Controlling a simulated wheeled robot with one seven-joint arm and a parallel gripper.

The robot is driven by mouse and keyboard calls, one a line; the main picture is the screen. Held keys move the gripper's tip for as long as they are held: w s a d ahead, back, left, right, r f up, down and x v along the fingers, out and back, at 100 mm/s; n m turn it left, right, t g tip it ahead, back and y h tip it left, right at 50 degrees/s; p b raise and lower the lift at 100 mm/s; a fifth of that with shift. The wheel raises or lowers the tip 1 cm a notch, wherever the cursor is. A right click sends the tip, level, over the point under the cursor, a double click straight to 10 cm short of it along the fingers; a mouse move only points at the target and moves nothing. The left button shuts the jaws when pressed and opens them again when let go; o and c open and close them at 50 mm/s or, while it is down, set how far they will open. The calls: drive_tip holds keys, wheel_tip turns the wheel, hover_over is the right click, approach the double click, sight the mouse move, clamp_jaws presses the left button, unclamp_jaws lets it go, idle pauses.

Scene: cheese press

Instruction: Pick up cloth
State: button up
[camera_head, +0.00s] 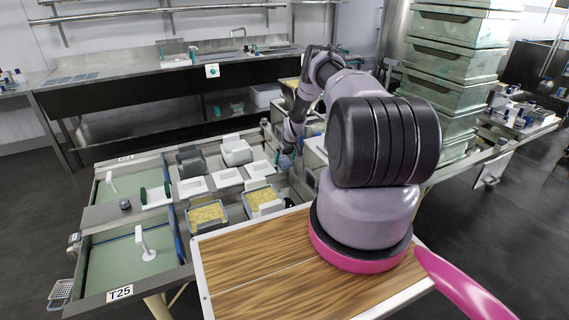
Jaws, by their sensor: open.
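My gripper (287,157) hangs at the end of my arm, near the far right corner of the workstation's tray area. It is small and partly hidden by my arm, and its jaws are open. I cannot make out a cloth for certain. Two boxes of yellow crumbly content, a left one (206,215) and a right one (262,197), stand in the tray area; a white piece sits on the right one. White rectangular pieces (192,187) lie behind them, with a dark grey mould (191,163) and a lighter grey mould (236,152) farther back.
A wooden board (232,262) fills the near side below my arm. Stacked green crates (452,65) stand at right. A dark sink counter (150,95) runs along the back wall.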

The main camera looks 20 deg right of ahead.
drive_tip(key=shift+f, duration=0.25)
drive_tip(key=shift+c, duration=0.3)
drive_tip(key=c, duration=1.3)
